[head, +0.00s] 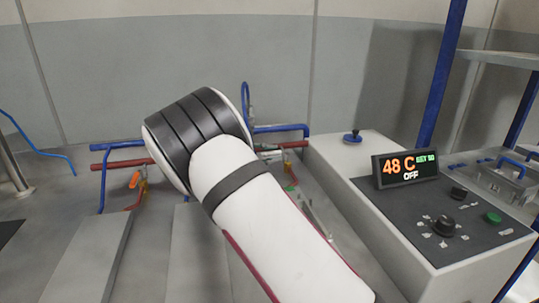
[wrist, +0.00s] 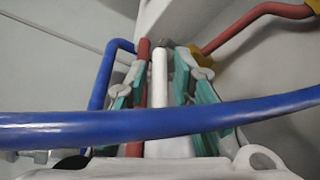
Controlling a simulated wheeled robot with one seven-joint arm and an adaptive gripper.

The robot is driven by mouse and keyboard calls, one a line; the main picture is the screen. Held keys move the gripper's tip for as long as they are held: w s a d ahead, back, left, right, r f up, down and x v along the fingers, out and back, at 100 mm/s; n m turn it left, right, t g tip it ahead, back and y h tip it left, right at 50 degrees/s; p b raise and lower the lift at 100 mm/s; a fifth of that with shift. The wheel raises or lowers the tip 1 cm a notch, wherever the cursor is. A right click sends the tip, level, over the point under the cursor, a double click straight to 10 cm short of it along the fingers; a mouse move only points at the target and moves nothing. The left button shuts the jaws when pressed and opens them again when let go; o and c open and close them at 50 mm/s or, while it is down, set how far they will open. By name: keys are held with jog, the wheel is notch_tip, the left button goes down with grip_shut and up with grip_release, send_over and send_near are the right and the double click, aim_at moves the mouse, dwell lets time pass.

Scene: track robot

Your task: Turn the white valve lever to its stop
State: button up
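The white valve lever (wrist: 159,84) stands out as a pale bar between the two teal-padded fingers of my gripper (wrist: 165,72) in the wrist view. The fingers are spread, with room on both sides of the lever, and I see no pad pressed on it. A red pipe (wrist: 140,85) runs just left of the lever, also in the gap between the fingers as seen here. A blue pipe (wrist: 60,130) crosses in front and hides the lower parts of the fingers. In the head view my arm hides the gripper and the white lever.
A red pipe with a yellow fitting (wrist: 199,57) lies right of the fingers. In the head view an orange lever (head: 135,180) shows left of my arm, among red and blue pipes. A white console with a display (head: 405,168) reading 48 C and OFF stands on the right.

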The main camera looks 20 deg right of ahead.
grip_shut()
jog(key=shift+s+r+n+t+y+p, duration=0.2)
jog(key=shift+s+n+t+y+p, duration=0.15)
jog(key=shift+t+p, duration=0.4)
jog(key=shift+f+n+t, duration=0.15)
jog(key=shift+n+t, duration=0.1)
jog(key=shift+n, duration=0.1)
jog(key=shift+o, duration=2.4)
grip_release()
jog(key=shift+a, duration=0.15)
